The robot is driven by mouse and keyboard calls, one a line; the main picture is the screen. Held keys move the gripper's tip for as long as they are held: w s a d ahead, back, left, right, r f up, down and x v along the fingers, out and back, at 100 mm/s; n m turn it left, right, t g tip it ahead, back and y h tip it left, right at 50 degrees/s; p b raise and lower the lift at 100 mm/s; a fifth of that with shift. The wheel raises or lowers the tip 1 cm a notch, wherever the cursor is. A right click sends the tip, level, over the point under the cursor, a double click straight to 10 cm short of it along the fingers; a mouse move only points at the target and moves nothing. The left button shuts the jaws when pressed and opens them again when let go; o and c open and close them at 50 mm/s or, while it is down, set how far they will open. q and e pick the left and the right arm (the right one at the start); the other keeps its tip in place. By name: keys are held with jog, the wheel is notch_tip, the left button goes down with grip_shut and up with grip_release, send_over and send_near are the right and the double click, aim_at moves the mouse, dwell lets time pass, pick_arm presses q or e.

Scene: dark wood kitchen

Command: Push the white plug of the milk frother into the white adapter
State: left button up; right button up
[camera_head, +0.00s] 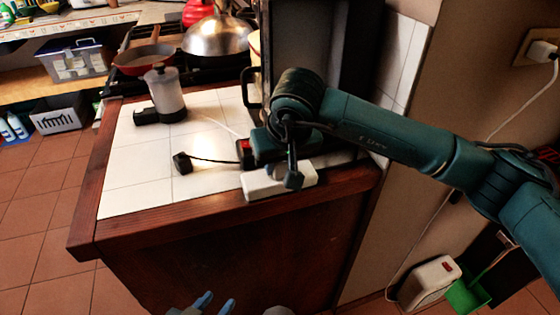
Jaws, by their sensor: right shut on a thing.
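The milk frother (166,96), grey with a dark base, stands on the white-tiled counter. Its white cord (222,124) runs right to my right gripper. The white adapter (264,186), a long block, lies near the counter's front edge, partly covered by that gripper. My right gripper (290,176) is low over the adapter and shut; the cord leads to it, so it appears to hold the white plug, which is hidden. Whether the plug touches the adapter cannot be seen. My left gripper (215,304) shows at the bottom edge, its blue fingers apart, below the counter.
A black plug (182,162) on a black cable lies left of the adapter, beside a small red-and-black part (245,150). A dark appliance (350,55) stands behind my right gripper. A stove with a pan (146,56) is behind. The counter's front left is clear.

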jog(key=o, duration=1)
pick_arm(q)
jog(key=shift+w+d+r+n, duration=0.1)
jog(key=shift+d+r+n, duration=0.1)
jog(key=shift+r+n, duration=0.3)
pick_arm(e)
jog(key=v, duration=1.3)
jog(key=shift+s+r, duration=0.1)
pick_arm(q)
jog(key=shift+d, duration=0.1)
